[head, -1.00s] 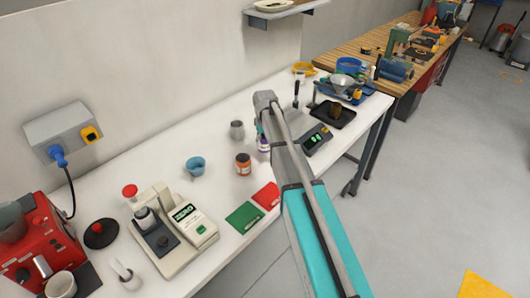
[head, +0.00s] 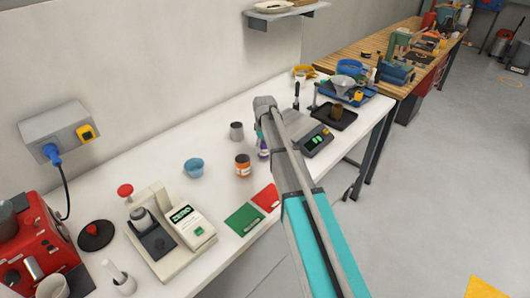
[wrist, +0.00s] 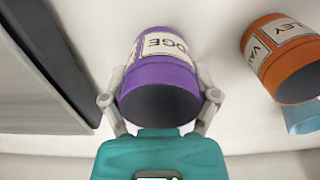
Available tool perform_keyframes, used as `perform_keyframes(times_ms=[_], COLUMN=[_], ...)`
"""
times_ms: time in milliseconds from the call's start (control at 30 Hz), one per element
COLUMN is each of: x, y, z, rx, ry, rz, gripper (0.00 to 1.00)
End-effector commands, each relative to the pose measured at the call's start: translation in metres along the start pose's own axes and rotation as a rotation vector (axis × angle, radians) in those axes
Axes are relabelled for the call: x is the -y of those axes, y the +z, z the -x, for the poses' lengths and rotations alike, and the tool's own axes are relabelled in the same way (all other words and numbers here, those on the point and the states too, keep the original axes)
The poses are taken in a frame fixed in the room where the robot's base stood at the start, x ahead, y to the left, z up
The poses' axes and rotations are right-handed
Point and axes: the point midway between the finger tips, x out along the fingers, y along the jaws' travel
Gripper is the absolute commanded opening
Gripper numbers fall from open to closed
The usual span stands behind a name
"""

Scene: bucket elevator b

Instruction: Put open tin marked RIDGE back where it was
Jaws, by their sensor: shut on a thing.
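The purple tin with a cream label reading RIDGE (wrist: 160,85) is between the two fingers of my gripper (wrist: 160,100), which is shut on it. Its dark open mouth faces the lower part of the wrist view, and its label appears upside down there. In the head view the purple tin (head: 263,147) shows in part beside my arm, over the white bench between the orange tin and the scale. Most of my gripper is hidden behind my arm there. I cannot tell whether the tin touches the bench.
An orange tin (head: 242,165) stands close to the left; its label reads VALLEY in the wrist view (wrist: 283,58). A scale (head: 314,141) is close on the right. A blue cup (head: 194,167), grey cup (head: 236,131), green mat (head: 244,218) and red mat (head: 266,198) are nearby.

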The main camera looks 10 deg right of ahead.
Motion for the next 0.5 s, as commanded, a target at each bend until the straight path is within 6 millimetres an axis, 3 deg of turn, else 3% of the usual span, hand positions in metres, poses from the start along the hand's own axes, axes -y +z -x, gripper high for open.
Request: perform_keyframes(times_ms=[133,500], x=[0.0001,0.0001], y=[0.0001,0.0000], z=[-0.0131,-0.0139], rx=[0.000,0.000], ry=[0.000,0.000], rz=[0.000,0.000], gripper=[0.16,0.16])
